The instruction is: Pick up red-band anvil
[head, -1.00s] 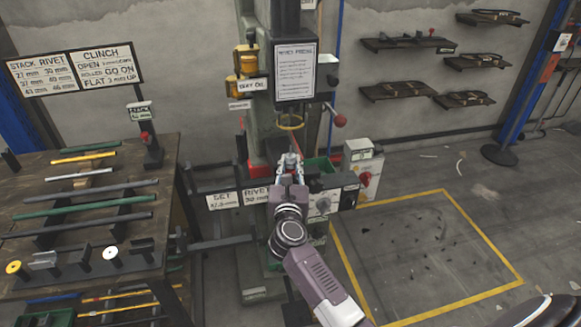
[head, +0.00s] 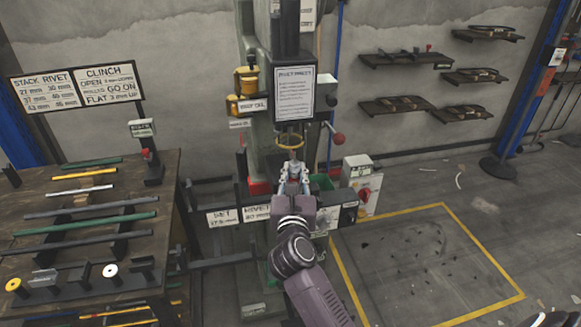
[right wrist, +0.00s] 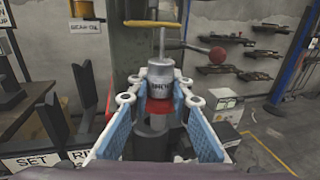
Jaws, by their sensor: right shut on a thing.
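The red-band anvil (right wrist: 161,82) is a grey cylinder with a small label and a red band at its lower end. It stands upright between the blue-padded fingers of my right gripper (right wrist: 160,73) in the right wrist view. The fingers are shut on it from both sides. In the head view my right gripper (head: 293,172) is in front of the press column, just below the yellow ring (head: 291,140). The anvil is small there and mostly covered by the fingers.
The press column (head: 255,110) rises behind the gripper, with a red-knobbed lever (head: 338,137) at right. A workbench (head: 150,195) with coloured rods stands left. Label plates (head: 240,214) flank the gripper.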

